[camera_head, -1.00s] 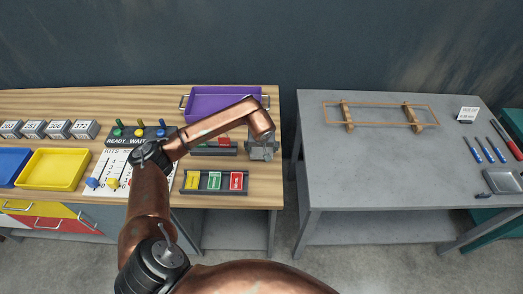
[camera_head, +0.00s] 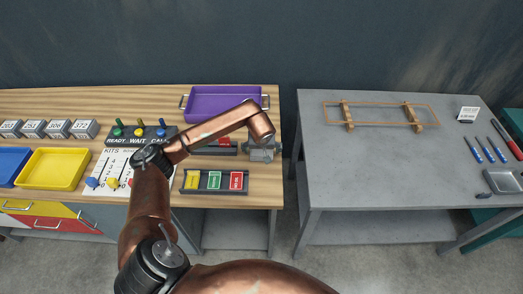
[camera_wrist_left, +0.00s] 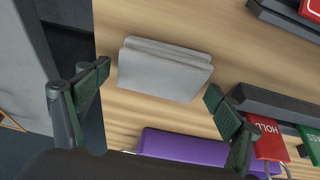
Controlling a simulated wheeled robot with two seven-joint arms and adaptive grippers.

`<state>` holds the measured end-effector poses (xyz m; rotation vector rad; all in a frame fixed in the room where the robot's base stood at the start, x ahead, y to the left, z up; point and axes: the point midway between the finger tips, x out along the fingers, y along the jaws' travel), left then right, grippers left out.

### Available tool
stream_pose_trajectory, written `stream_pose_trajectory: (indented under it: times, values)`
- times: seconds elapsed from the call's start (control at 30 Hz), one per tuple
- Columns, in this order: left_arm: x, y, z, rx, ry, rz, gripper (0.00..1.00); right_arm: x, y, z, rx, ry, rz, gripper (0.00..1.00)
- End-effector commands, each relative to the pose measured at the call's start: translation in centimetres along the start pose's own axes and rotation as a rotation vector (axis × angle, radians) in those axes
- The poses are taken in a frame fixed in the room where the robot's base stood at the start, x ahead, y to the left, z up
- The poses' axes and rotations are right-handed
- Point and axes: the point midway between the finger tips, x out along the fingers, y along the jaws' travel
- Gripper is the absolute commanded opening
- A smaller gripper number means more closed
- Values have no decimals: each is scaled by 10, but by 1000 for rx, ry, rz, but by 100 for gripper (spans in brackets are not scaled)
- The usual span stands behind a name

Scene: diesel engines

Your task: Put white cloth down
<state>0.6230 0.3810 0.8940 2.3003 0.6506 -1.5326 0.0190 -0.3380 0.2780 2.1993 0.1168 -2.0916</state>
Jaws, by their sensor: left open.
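The folded cloth, pale grey-white, (camera_wrist_left: 165,70) lies flat on the wooden tabletop near the table's right edge in the left wrist view. My left gripper (camera_wrist_left: 158,84) is open, with one finger on each side of the cloth and gaps between the fingers and the cloth. In the head view the left arm reaches over the wooden table, and its end is above the cloth (camera_head: 266,155), which is partly hidden by the wrist. My right gripper is not in view.
A purple tray (camera_head: 225,116) is behind the cloth, and a dark rack with coloured cards (camera_head: 213,181) is in front and left. A yellow bin (camera_head: 52,169) stands further left. A grey table (camera_head: 385,165) with a wooden frame (camera_head: 380,105) stands right across a gap.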

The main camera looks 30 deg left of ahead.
Motion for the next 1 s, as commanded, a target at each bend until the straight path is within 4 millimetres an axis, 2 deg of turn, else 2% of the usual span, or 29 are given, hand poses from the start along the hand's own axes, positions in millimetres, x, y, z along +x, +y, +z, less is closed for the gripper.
stream_pose_trajectory:
  times: [0.17, 0.5, 0.63, 0.8, 1.0]
  values:
    - [-13, 0, -3, 1, 3, 1, 86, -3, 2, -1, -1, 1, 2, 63]
    - [-82, 0, -3, 2, 5, 1, 86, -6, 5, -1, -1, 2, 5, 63]
    - [-104, 0, -2, 1, 3, 0, 86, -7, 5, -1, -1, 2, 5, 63]
    - [-120, 0, -1, 0, 1, 0, 86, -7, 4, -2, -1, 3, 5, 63]
    - [-123, 0, -1, 0, 0, 0, 86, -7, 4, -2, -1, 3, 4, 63]
